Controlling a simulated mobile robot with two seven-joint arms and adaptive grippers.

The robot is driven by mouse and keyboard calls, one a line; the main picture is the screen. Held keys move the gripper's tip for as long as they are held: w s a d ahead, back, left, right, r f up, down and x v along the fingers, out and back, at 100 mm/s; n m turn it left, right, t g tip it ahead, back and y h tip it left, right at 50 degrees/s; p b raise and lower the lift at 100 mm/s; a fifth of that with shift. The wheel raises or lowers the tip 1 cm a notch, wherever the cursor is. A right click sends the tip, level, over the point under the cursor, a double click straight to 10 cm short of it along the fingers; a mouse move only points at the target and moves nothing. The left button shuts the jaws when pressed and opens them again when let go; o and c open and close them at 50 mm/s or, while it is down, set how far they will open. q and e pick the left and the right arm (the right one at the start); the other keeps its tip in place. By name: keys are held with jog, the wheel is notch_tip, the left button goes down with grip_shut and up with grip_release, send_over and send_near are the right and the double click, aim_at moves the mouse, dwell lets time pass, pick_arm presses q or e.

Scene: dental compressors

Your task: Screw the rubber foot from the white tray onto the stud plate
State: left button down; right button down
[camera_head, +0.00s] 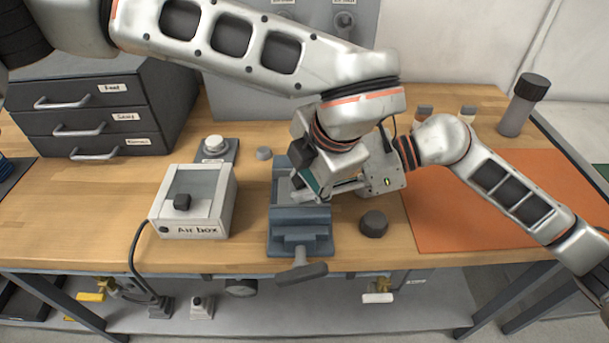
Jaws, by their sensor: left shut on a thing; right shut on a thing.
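My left gripper (310,185) points down over the blue-grey vise (300,222) on the bench. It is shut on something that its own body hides. My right gripper (325,188) reaches in from the right, with its fingers level and close to the left one, over the vise jaws. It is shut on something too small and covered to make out. I cannot make out the rubber foot or the stud plate; the crossing grippers cover the space between the jaws. I do not see a white tray.
A white air box (195,203) stands left of the vise. A dark round knob-like piece (373,225) lies right of it. An orange mat (455,215) covers the right side. Dark drawers (95,115) stand back left.

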jog(key=shift+a+r, duration=0.2)
jog(key=shift+r, duration=0.4)
jog(key=c, duration=1.5)
grip_release()
jog(key=shift+f, duration=0.25)
jog(key=shift+d, duration=0.1)
jog(key=shift+v, duration=4.05)
